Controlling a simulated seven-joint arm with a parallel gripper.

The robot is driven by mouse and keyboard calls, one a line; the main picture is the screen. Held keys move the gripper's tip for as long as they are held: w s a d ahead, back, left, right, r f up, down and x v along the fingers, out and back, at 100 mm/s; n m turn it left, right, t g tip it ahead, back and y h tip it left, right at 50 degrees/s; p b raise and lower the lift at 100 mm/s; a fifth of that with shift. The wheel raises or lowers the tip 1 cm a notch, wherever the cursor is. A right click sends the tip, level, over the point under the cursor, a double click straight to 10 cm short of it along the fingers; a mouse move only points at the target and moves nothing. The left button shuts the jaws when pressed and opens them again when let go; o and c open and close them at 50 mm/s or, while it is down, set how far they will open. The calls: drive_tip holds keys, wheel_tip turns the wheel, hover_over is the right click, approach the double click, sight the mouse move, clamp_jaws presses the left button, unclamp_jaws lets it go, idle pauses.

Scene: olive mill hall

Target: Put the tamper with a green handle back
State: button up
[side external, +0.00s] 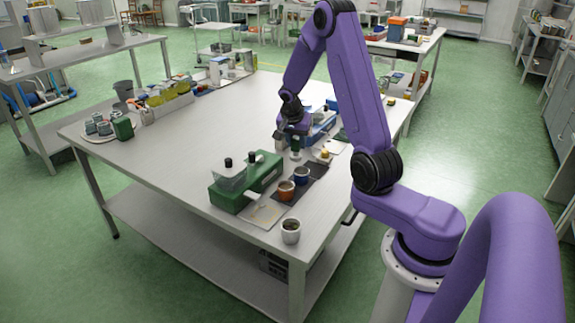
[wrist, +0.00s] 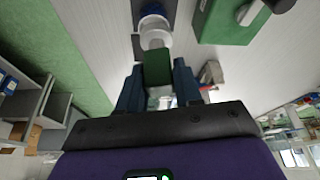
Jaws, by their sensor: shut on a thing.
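My gripper (side external: 293,134) is above the right part of the steel table, pointing down. In the wrist view my gripper (wrist: 158,72) is shut on the green handle of the tamper (wrist: 157,66). The tamper's round, pale metal base (wrist: 155,38) points away from the fingers. In the side view the tamper (side external: 296,155) shows below the fingers, mostly small and partly covered; I cannot tell whether its base touches anything. A blue cup (side external: 301,174) stands just in front of it on a dark mat (side external: 316,170); its blue rim also shows in the wrist view (wrist: 152,10).
A green machine (side external: 234,187) is left of the mat. A blue machine (side external: 322,123) stands behind my gripper. The table's (side external: 165,150) middle left is clear.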

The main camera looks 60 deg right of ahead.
drive_tip(key=w+d+f+n, duration=0.25)
drive_tip(key=w+d, duration=0.35)
drive_tip(key=d, duration=0.3)
drive_tip(key=shift+m+t, duration=0.35)
drive_tip(key=shift+t, duration=0.05)
drive_tip(key=shift+w+d+f, duration=0.55)
drive_tip(key=shift+w+f, duration=0.25)
drive_tip(key=shift+f, duration=0.75)
drive_tip(key=shift+w+d+f, duration=0.55)
drive_tip(key=shift+w+f, duration=0.3)
drive_tip(key=shift+f, duration=0.65)
drive_tip(key=shift+w+d+f, duration=0.55)
drive_tip(key=shift+w+f, duration=0.25)
drive_tip(key=shift+f, duration=0.75)
drive_tip(key=shift+f, duration=0.15)
drive_tip(key=o, duration=1)
